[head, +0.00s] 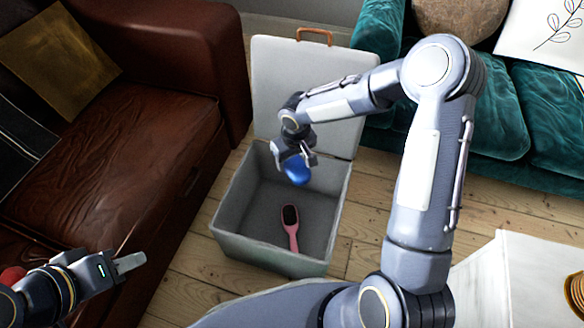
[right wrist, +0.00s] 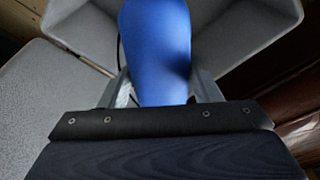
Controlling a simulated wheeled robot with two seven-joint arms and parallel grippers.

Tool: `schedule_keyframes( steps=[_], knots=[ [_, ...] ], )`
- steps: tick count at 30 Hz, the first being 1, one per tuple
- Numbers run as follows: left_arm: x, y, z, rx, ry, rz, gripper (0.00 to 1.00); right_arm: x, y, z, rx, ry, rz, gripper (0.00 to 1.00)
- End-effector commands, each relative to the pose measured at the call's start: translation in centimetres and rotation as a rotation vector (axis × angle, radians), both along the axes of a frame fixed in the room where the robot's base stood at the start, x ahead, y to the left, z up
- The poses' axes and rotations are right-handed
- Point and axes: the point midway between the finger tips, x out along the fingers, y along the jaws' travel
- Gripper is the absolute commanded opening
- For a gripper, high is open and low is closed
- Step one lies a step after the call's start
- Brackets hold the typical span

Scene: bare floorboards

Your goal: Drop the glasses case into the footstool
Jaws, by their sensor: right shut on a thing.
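The blue glasses case (head: 296,170) is held by my right gripper (head: 297,160) above the open footstool (head: 237,240), over its back part. In the right wrist view the case (right wrist: 157,45) sits between the two fingers (right wrist: 157,92), which are shut on it. The footstool is a grey box with its lid (head: 335,110) raised at the back; its grey wall (right wrist: 235,30) also shows in the right wrist view. My left gripper (head: 130,262) is at the lower left, away from the footstool; its jaw opening is not clear.
A pink hairbrush (head: 291,228) lies inside the footstool. A brown leather sofa (head: 110,150) stands close on the left and a teal sofa (head: 500,110) at the back right. A white table (head: 510,265) is at the lower right. Floorboards (head: 375,210) are bare right of the footstool.

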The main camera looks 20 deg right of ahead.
Motion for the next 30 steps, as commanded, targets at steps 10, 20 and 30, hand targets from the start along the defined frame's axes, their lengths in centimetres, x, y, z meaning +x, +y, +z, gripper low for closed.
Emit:
schedule_keyframes(
  steps=[10, 20, 30],
  knots=[
    [0.0, 0.0, -1.3, 0.0, 0.0, 0.0, 0.36, 0.4, 1.1, -3.7, 0.004, -0.001, 0.052, 0.33],
    [0.0, 0.0, -4.1, 0.0, 0.0, 0.0, 0.36, 0.4, 1.1, -7.5, 0.005, 0.0, 0.051, 0.33],
    [0.0, 0.0, -4.9, 0.0, 0.0, 0.0, 0.36, 0.4, 1.1, -8.8, 0.004, -0.001, 0.05, 0.33]
  ],
)
